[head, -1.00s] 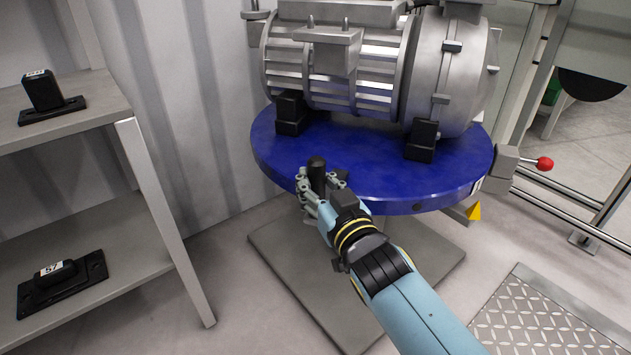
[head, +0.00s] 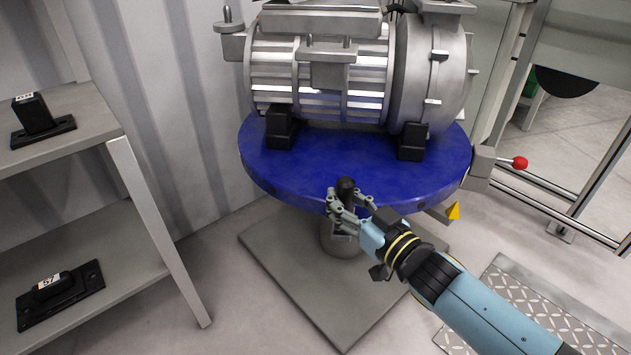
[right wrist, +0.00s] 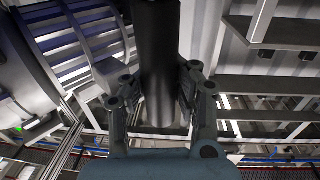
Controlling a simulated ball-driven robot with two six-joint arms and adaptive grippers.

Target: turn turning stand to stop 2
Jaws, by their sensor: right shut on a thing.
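The turning stand is a round blue table (head: 330,170) on a grey pedestal, with a grey finned motor unit (head: 330,75) mounted on it on black feet. A black upright handle (head: 346,188) stands at the table's front rim. My right gripper (head: 345,205) is shut around this handle; in the right wrist view the dark handle (right wrist: 158,60) stands between the two fingers. A yellow pointer (head: 454,211) sits below the rim at the right. A grey block with a red-knobbed lever (head: 519,163) is beside the rim at the right. My left gripper is not in view.
A grey shelf (head: 75,120) at the left holds black parts with number labels. A grey base plate (head: 300,270) lies under the stand. A patterned metal plate (head: 500,305) lies on the floor at the right, near a railing.

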